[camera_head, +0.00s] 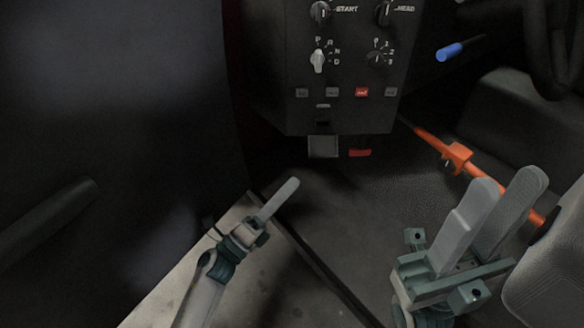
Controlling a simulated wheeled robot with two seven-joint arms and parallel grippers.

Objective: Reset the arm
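My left gripper (280,200) is at the lower middle, over the pale floor edge, with its fingers pointing up and to the right. It is seen edge-on and only one finger shows clearly, so its opening cannot be told. My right gripper (508,182) is at the lower right with its fingers pointing up. Its two grey fingers stand apart with a gap between them, and nothing shows in the gap. Both arms come in from the bottom of the picture, and neither gripper visibly holds anything.
A black control panel (345,115) with knobs and a red button (362,92) is at the top middle. An orange bar (457,157) runs behind my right gripper. A blue-tipped lever (450,52) and dark seats (515,115) are at right. A dark door panel (110,120) fills the left.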

